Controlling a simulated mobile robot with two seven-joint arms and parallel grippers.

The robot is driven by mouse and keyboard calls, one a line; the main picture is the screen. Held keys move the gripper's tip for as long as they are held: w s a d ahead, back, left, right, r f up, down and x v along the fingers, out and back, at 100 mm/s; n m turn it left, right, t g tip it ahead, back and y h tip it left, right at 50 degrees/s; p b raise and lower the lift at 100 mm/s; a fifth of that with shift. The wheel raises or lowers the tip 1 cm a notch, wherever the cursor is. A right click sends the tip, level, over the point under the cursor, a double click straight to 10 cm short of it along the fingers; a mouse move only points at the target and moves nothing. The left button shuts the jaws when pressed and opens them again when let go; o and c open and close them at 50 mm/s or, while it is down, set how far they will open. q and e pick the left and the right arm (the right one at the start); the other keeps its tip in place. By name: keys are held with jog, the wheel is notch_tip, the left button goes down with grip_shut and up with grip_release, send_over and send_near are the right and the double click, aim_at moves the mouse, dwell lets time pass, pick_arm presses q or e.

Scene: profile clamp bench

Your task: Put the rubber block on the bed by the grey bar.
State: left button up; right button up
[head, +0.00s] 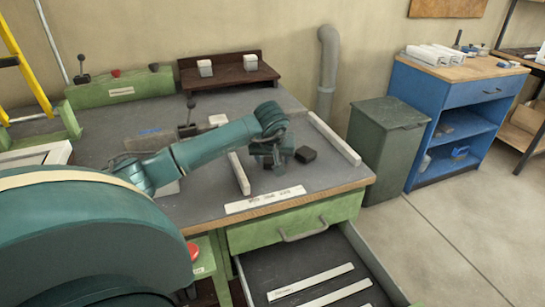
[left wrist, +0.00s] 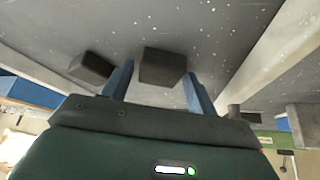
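Two dark blocks lie on the grey bed (head: 210,205), and I cannot tell for sure which is rubber. One dark block (head: 305,154) sits just right of my left gripper (head: 269,161); in the left wrist view this block (left wrist: 92,67) is outside the fingers. The other dark block (left wrist: 162,66) shows between the two blue fingers, which are apart; I cannot tell if they touch it. In the head view it is largely hidden by the gripper. A pale grey bar (head: 238,173) lies left of the gripper; it seems to be the bar (left wrist: 268,52) at right in the wrist view.
Another pale bar (head: 335,139) lies along the bed's right side. A white label strip (head: 265,199) is at the front edge. An open drawer (head: 300,262) juts out below. A dark shelf (head: 228,70) and green lever box (head: 120,87) stand behind. Bare bed lies between blocks and right bar.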

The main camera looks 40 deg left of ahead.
pick_arm(q)
jog(key=shift+o, duration=0.7)
jog(key=shift+r, duration=0.1)
